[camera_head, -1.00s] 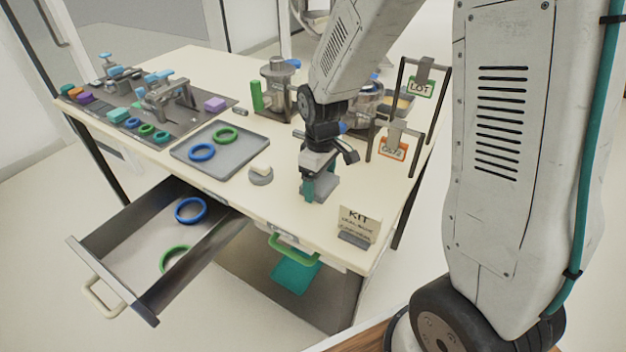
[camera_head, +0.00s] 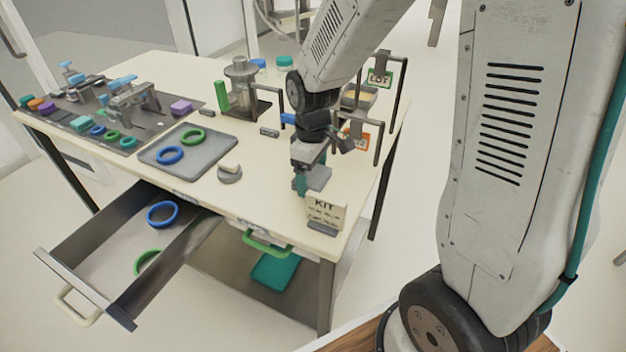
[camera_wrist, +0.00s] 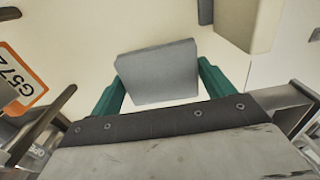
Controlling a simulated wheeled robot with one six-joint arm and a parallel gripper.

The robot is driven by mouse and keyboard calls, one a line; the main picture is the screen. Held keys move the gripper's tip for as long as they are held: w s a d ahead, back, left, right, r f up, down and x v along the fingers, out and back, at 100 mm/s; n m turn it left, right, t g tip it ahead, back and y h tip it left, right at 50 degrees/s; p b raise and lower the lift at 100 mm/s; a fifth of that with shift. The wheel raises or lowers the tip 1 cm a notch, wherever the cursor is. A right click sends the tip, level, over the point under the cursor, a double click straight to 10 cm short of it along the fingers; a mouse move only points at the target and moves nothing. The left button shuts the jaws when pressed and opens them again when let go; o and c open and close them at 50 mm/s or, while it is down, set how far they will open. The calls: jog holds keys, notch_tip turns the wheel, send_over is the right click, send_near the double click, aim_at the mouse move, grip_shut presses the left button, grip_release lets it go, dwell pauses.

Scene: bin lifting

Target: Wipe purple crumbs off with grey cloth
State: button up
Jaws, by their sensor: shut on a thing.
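My gripper (camera_head: 308,186) is over the right front part of the cream table, close behind the KIT card. Its teal fingers are shut on a grey, folded-looking cloth (camera_wrist: 158,72), which sits between them in the wrist view. The cloth also shows as a small grey block (camera_head: 319,178) at the fingertips in the head view. I cannot tell whether it touches the tabletop. I can make out no purple crumbs in either view; the arm and gripper hide part of the table.
The KIT card (camera_head: 325,213) stands at the table's front edge. A grey tray (camera_head: 206,166) with blue and green rings lies to the left, and a round holder (camera_head: 230,176) beside it. An open drawer (camera_head: 106,242) juts out in front. Tagged frames stand behind my gripper.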

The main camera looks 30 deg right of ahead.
jog(key=shift+w+r, duration=0.1)
jog(key=shift+r, duration=2.5)
